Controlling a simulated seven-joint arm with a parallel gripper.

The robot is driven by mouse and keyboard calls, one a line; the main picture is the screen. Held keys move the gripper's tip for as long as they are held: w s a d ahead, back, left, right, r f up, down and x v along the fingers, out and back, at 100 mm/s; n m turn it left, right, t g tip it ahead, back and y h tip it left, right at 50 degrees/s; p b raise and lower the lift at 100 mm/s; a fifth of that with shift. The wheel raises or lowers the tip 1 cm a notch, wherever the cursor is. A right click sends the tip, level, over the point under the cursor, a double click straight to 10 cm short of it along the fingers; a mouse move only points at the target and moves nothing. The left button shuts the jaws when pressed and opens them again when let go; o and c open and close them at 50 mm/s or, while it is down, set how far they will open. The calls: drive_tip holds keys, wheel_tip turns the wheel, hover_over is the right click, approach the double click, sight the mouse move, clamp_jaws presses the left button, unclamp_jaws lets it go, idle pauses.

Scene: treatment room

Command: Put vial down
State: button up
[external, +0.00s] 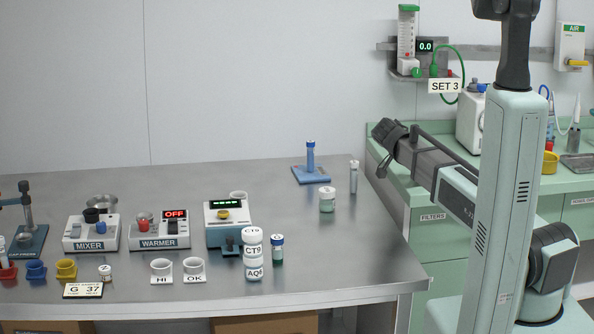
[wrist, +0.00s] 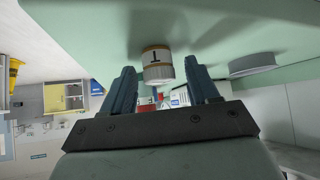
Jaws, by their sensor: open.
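In the wrist view, a small round container with a white band and a dark mark like a "1" (wrist: 157,62) stands against a pale green surface (wrist: 90,30). It appears between or just beyond the tips of my gripper (wrist: 160,82). The two dark fingers are apart, with a gap visible on each side of it. In the external view my gripper (external: 380,147) is over the left edge of the green counter (external: 400,180), and I cannot make out this container there. A slim clear vial with a white cap (external: 354,177) stands upright near the steel table's right edge.
A capped jar (external: 327,201) and a blue stand (external: 310,173) are on the steel table (external: 350,250). A grey disc (wrist: 252,65) lies right of the container. The table's right front is clear.

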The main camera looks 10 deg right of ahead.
drive_tip(key=v, duration=1.2)
drive_tip(key=s+d+f+n+g+h, duration=0.2)
drive_tip(key=s+d+f, duration=0.4)
drive_tip(key=d, duration=0.4)
drive_tip(key=s+d+f+n+g+h, duration=0.1)
drive_tip(key=s+d+f+n, duration=0.1)
drive_tip(key=s+d+f, duration=0.6)
drive_tip(key=s+f+n+g+y, duration=0.2)
drive_tip(key=s+f+n, duration=0.15)
drive_tip(key=f, duration=0.85)
drive_tip(key=s+f+n+g+y, duration=0.1)
drive_tip(key=s+f+n+y, duration=0.3)
drive_tip(key=f, duration=0.8)
drive_tip(key=s+a+f+n+g+y, duration=0.1)
drive_tip(key=s+a+f+g+y, duration=0.1)
drive_tip(key=s+f, duration=0.7)
drive_tip(key=s+a+f+g+y, duration=0.2)
drive_tip(key=s+a+f+y, duration=0.1)
drive_tip(key=s+f, duration=0.6)
drive_tip(key=s+a, duration=0.1)
drive_tip(key=s, duration=0.3)
drive_tip(key=shift+s+f+n, duration=0.25)
drive_tip(key=shift+s+n, duration=0.1)
